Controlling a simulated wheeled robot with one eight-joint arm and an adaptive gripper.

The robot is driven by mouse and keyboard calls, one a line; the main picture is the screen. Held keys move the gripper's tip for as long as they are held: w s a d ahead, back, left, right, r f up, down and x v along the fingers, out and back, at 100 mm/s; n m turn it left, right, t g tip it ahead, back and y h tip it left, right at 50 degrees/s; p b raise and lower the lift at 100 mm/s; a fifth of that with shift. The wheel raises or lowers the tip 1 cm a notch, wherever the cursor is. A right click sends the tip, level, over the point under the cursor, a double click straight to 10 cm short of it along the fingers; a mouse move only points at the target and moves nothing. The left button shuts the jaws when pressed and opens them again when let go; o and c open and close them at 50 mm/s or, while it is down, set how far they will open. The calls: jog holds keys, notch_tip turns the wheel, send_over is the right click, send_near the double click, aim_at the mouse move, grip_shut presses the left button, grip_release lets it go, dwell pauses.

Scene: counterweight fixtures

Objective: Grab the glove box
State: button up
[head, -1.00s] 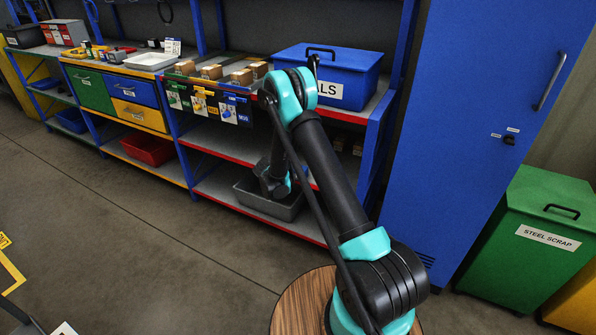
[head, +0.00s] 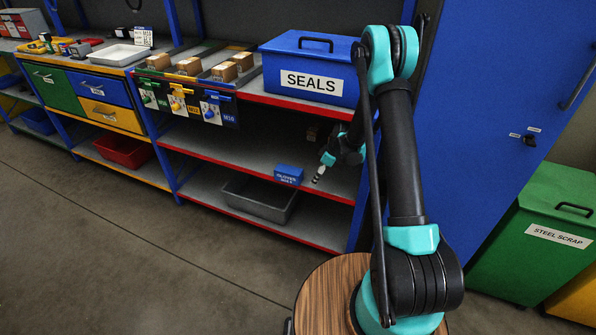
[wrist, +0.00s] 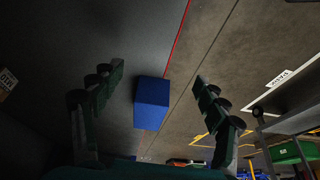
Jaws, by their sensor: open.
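The glove box is a small blue box (head: 289,174) with a white label, on the middle shelf (head: 220,148) near its red front edge. My gripper (head: 319,174) is just right of it in the head view, small and partly seen. In the wrist view the blue box (wrist: 152,103) shows between the two spread fingers of my gripper (wrist: 159,74), with gaps on both sides. The fingers are open and hold nothing. How deep the box sits between them is hard to tell.
A blue SEALS bin (head: 312,75) stands on the top shelf above. A grey tray (head: 260,199) sits on the shelf below. A blue cabinet (head: 480,150) stands right of the rack, with a green scrap bin (head: 540,235) beside it. The floor at left is clear.

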aim_at(291, 170)
jog(key=shift+w+r, duration=0.1)
jog(key=shift+r, duration=0.05)
jog(key=shift+w+a, duration=0.15)
jog(key=shift+a, duration=0.25)
jog(key=w+a, duration=0.1)
jog(key=a, duration=0.2)
jog(key=w+a, duration=0.1)
jog(key=a, duration=0.2)
jog(key=w+a, duration=0.1)
jog(key=a, duration=0.2)
jog(key=shift+w+a, duration=0.1)
jog(key=shift+a, duration=0.25)
jog(key=shift+a+x, duration=0.15)
jog(key=shift+x, duration=1.2)
jog(key=shift+a+x, duration=0.15)
jog(key=shift+x, duration=1.15)
jog(key=shift+r, duration=0.15)
jog(key=shift+c, duration=0.6)
jog(key=c, duration=1.3)
jog(key=shift+c, duration=0.2)
